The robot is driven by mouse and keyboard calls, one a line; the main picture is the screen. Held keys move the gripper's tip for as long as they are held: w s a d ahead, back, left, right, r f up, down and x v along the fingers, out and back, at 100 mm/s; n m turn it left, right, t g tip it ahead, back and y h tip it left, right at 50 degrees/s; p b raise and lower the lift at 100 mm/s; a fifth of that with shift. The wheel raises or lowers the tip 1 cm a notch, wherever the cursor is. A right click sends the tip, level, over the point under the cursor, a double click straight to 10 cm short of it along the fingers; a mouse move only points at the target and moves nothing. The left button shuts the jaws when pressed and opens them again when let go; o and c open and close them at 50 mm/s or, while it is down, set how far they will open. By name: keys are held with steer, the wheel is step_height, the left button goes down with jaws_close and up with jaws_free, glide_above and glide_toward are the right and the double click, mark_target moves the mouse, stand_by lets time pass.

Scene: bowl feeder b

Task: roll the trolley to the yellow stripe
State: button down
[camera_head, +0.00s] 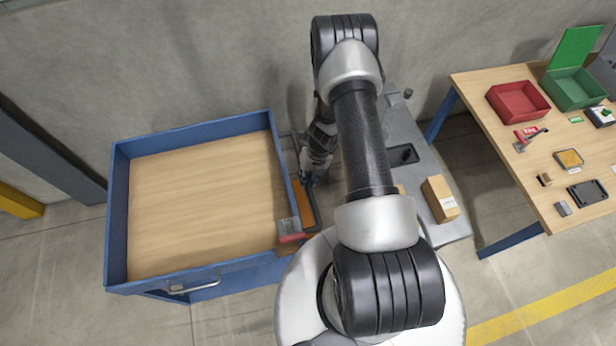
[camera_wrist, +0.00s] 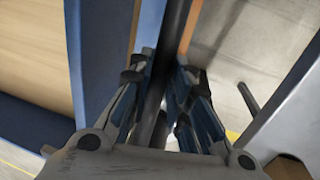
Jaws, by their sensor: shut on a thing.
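My gripper (camera_head: 308,180) is low in the gap to the right of a blue-walled cart or bench with a wooden top (camera_head: 205,205). In the wrist view my gripper (camera_wrist: 167,85) is shut on a dark bar (camera_wrist: 174,35), with one finger on each side. An orange part (camera_head: 305,205) shows under and beside the bar. I cannot tell whether bar and orange part belong to the trolley or how they join the blue unit. The yellow stripe (camera_head: 545,307) runs along the floor at the lower right.
A grey table (camera_head: 425,185) with a cardboard box (camera_head: 440,198) stands close on the right of the gap. Beyond it is a wooden table (camera_head: 500,120) with a red bin (camera_head: 518,101) and a green bin (camera_head: 574,88). A red-and-grey piece (camera_head: 289,230) sits at the blue unit's near right corner.

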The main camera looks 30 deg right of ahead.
stand_by(0.4)
steer(key=s+d+p, duration=0.2)
steer(key=d, duration=0.7)
steer(key=shift+s, duration=0.35)
steer(key=c, duration=1.5)
jaws_free()
steer(key=shift+r, duration=0.15)
steer(key=r, duration=0.3)
steer(key=d+r, duration=0.1)
steer(key=r, duration=0.3)
steer(key=d+r, duration=0.1)
steer(key=r, duration=0.3)
steer(key=shift+s+d+r, duration=0.1)
steer(key=shift+s+r, duration=0.15)
steer(key=shift+s, duration=0.05)
